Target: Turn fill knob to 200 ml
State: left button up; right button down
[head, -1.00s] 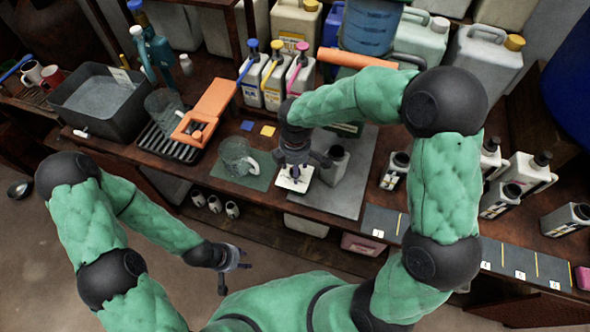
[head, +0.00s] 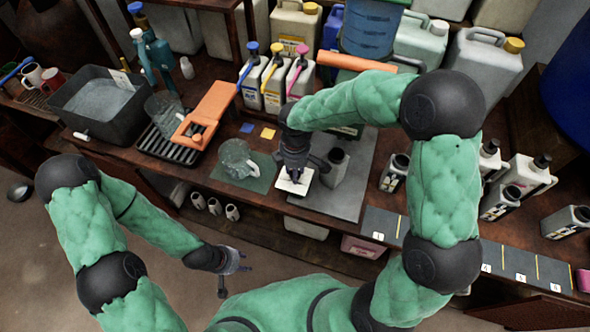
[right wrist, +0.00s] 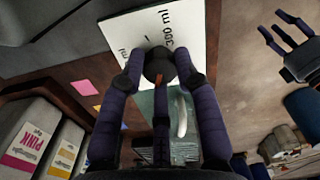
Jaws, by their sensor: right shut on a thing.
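The fill knob (right wrist: 158,66) is dark and round, with a small orange mark. It sits on a white dial plate (right wrist: 125,40), where "300 ml" and part of another "ml" label are readable; other markings are hidden. In the head view the plate (head: 296,187) shows below my right gripper (head: 292,172). In the right wrist view my right gripper (right wrist: 158,75) has its fingers closed around the knob. I cannot tell which value the mark points to. My left gripper (head: 236,268) is open and empty in front of the bench, away from the dial.
A clear glass jug (head: 237,160) stands on a green mat left of the dial. A grey bottle (head: 335,168) stands close on its right. White bottles with coloured pumps (head: 274,80) stand behind. An orange lever-like device (head: 207,112) is further left.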

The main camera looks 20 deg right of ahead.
jog(key=m, duration=0.6)
jog(key=shift+m+p, duration=0.3)
jog(key=shift+p, duration=0.05)
jog(key=m, duration=0.6)
jog(key=shift+m, duration=0.4)
jog(key=c, duration=0.9)
grip_release()
notch_tip(320, 180, up, 12)
